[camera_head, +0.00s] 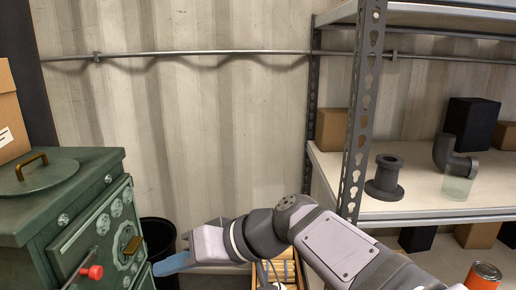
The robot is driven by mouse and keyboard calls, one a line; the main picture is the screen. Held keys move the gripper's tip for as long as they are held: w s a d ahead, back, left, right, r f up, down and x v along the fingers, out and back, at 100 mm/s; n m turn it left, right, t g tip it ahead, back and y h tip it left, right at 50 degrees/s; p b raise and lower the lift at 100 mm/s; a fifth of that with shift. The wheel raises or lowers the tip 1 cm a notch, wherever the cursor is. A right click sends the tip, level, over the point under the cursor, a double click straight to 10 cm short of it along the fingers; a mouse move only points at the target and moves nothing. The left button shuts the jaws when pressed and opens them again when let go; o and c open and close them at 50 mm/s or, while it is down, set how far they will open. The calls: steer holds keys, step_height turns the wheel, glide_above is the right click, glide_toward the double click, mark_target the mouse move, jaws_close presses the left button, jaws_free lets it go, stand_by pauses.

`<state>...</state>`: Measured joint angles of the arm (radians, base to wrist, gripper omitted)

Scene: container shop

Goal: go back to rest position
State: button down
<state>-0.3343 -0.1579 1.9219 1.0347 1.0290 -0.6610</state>
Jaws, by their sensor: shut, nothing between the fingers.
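My gripper (170,264) is at the lower left of the head view, at the end of my grey arm, which reaches in from the lower right. Its blue-grey fingers are shut with nothing between them and point left. The fingertips are near the front of the green machine, in front of a black bin. From this view I cannot tell how far apart they are in depth.
A green machine (66,202) with a red knob (93,272) stands at left, a cardboard box (10,118) behind it. The black bin (158,234) is beside it. At right, a metal shelf (420,207) holds pipe fittings (386,176) and boxes. An orange can (483,277) is lower right.

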steer(key=s+d+f+m+h+p, duration=0.15)
steer(key=d+f+m+h, duration=0.5)
steer(key=d+f, duration=1)
steer(key=s+d+f+n+g+h+p, duration=0.1)
steer(key=s+d+h+p, duration=0.1)
steer(key=s+d+p, duration=0.3)
steer(key=s+d+f+g+h+p, duration=0.1)
steer(key=s+d+f+h+p, duration=0.1)
steer(key=s+d+h+p, duration=0.3)
steer(key=w+d+r+y+p, duration=0.1)
steer(key=d+r+p, duration=0.1)
steer(key=r+p, duration=1.8)
steer(key=w+d+r+m+y+p, duration=0.1)
steer(key=d+r+p, duration=0.1)
steer(key=r+p, duration=1.9)
steer(key=shift+r, duration=0.75)
